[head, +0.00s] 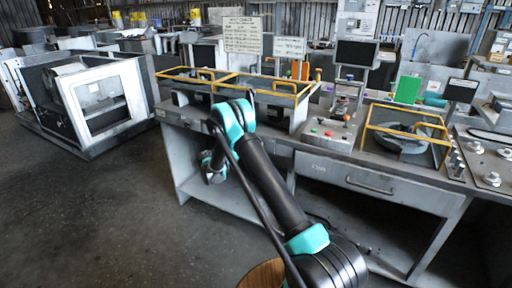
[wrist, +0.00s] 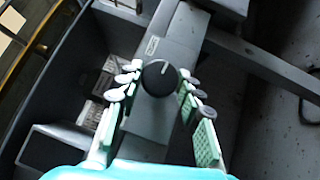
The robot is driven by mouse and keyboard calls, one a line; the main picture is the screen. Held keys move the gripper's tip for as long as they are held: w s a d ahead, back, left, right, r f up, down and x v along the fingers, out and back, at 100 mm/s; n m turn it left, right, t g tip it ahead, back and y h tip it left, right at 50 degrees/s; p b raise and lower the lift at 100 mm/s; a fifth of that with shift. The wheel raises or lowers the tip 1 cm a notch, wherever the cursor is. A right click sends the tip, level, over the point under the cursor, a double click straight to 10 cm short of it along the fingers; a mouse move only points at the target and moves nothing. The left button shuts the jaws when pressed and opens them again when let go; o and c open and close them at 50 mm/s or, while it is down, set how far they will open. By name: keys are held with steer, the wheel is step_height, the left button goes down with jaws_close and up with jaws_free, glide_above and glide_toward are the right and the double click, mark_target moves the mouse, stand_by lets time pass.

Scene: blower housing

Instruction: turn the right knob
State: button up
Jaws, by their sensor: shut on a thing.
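A round black knob (wrist: 160,77) with a white pointer line sits on the grey front panel of the bench in the wrist view. The pointer is toward the upper part of the picture, tilted slightly right. My gripper (wrist: 159,84) has its green padded fingers on the left and right of the knob and is shut on it. In the head view my arm covers the knob, and the fingers cannot be made out there. No second knob can be made out on this panel.
The long grey bench (head: 408,190) with yellow-framed bays runs across the head view. A control box (head: 329,133) with coloured buttons stands on it. A white-framed cabinet (head: 97,98) stands at the left. The floor (head: 90,215) at front left is clear.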

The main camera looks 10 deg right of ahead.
steer(key=shift+f+n+t+h, duration=0.15)
steer(key=shift+n+t+h, duration=0.5)
steer(key=shift+n, duration=0.45)
steer(key=shift+f+n+t+h, duration=0.1)
steer(key=shift+n+t+h, duration=0.5)
steer(key=shift+n, duration=0.5)
steer(key=o, duration=1.2)
steer(key=shift+c, duration=0.2)
steer(key=v, duration=1.2)
